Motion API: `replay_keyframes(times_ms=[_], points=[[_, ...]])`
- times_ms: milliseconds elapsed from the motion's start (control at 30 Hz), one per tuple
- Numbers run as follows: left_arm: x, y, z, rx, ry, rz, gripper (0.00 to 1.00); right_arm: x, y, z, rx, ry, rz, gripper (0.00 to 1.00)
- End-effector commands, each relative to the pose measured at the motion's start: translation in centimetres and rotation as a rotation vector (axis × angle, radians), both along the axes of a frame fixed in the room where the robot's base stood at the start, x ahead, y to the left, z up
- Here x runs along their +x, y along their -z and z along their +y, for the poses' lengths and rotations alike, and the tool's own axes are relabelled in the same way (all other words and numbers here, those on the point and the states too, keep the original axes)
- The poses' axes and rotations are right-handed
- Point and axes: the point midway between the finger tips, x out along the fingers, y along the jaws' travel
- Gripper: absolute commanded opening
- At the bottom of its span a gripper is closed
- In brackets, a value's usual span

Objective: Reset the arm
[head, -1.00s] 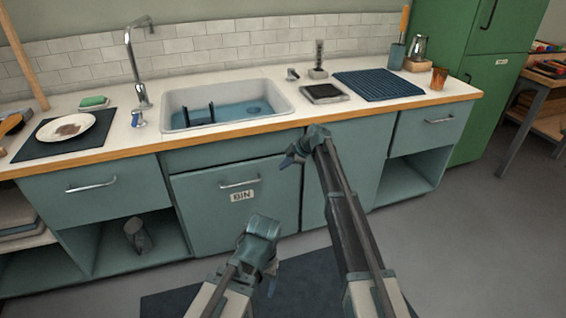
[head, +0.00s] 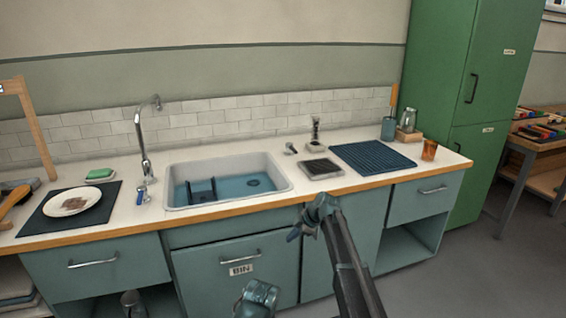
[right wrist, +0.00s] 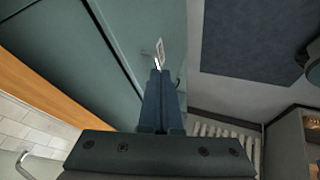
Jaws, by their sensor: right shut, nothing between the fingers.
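My right arm reaches up from the bottom in the head view. Its small blue gripper (head: 294,235) hangs in front of the teal sink cabinet, below the counter's front edge. In the right wrist view the two blue fingers (right wrist: 158,73) are together with nothing between them. A joint of my left arm shows at the bottom edge of the head view, but its fingers are out of the frame.
A counter (head: 130,225) holds a sink (head: 285,185) with a dark rack, a plate (head: 73,205) on a dark mat, a blue ribbed mat (head: 372,158) and an orange cup (head: 429,149). A green cabinet (head: 435,70) stands right. Grey floor (head: 450,285) is clear at lower right.

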Motion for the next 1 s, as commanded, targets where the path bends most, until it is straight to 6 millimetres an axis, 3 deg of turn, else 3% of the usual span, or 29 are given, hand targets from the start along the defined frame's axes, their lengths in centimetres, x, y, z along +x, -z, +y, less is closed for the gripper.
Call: replay_keyframes(times_ms=[33, 200, 400, 500, 600, 700, 833, 1000], points=[[0.0, -2.7, 0.0, 0.000, 0.000, 0.000, 0.78, -3.5, -2.3, 0.9, -0.008, 0.040, 0.054, 0.00], [0.0, -8.6, 0.0, 0.000, 0.000, 0.000, 0.78, -14.7, -6.5, 2.6, -0.075, 0.307, 0.291, 0.00], [0.0, -14.9, 0.0, 0.000, -0.001, 0.000, 0.78, -27.1, -11.5, 2.2, -0.191, 0.702, 0.486, 0.00], [0.0, -17.5, 0.0, 0.000, -0.001, 0.000, 0.78, -32.3, -13.9, 1.2, -0.245, 0.902, 0.534, 0.00], [0.0, -19.5, 0.0, 0.000, -0.001, 0.000, 0.78, -36.3, -15.9, 0.2, -0.285, 1.077, 0.551, 0.00], [0.0, -20.8, 0.0, 0.000, -0.001, 0.000, 0.78, -39.0, -17.2, -0.7, -0.310, 1.209, 0.552, 0.00], [0.0, -21.5, 0.0, 0.000, -0.001, 0.000, 0.78, -40.7, -18.0, -1.4, -0.325, 1.307, 0.546, 0.00], [0.0, -21.5, 0.0, 0.000, -0.001, 0.000, 0.78, -41.0, -18.0, -1.6, -0.328, 1.342, 0.544, 0.00]])
